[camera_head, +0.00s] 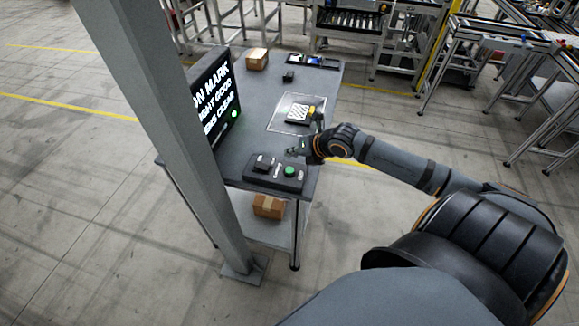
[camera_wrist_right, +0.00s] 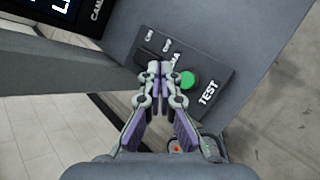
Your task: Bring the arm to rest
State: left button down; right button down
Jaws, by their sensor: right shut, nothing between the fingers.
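My right arm (camera_head: 400,165) reaches in from the right in the head view. Its gripper (camera_head: 294,150) hangs over the table near the control box. In the wrist view the right gripper (camera_wrist_right: 160,68) is shut with its fingertips together and nothing between them. The fingertips appear in front of the dark control box (camera_wrist_right: 205,85) with its green button (camera_wrist_right: 187,80) and a TEST label. The box also shows in the head view (camera_head: 262,177), with the green button (camera_head: 290,171). I cannot tell the exact height of the fingertips above it. My left gripper is not in view.
The grey table (camera_head: 262,98) holds a screen (camera_head: 217,98) at left, a cardboard box (camera_head: 257,59), a dark tray (camera_head: 313,61) and a striped block (camera_head: 299,113) on a marked plate. A grey post (camera_head: 165,110) stands in front. Another carton (camera_head: 268,206) sits on the lower shelf.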

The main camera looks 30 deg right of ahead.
dwell(0.7)
jog(key=s+a+f+m, duration=0.1)
jog(key=m, duration=0.1)
jog(key=s+a+f+m+g, duration=0.1)
jog(key=s+a+f+m, duration=0.1)
jog(key=shift+s+f, duration=0.25)
jog(key=shift+s, duration=0.05)
jog(key=s+a+f+m+g+h, duration=0.1)
jog(key=s+a+m+g+h, duration=0.15)
jog(key=s+m, duration=0.75)
jog(key=s+a+f+m+g+h, duration=0.1)
jog(key=s+a+f+m, duration=0.3)
jog(key=m, duration=1)
jog(key=s+d+f+m+g+b, duration=0.1)
jog(key=s+d+f, duration=0.1)
jog(key=f, duration=1)
jog(key=s+d+f+m+g+b, duration=0.1)
jog(key=s+d+f, duration=0.1)
jog(key=f, duration=1.1)
jog(key=s+d+f+g+b, duration=0.1)
jog(key=s+f, duration=1.8)
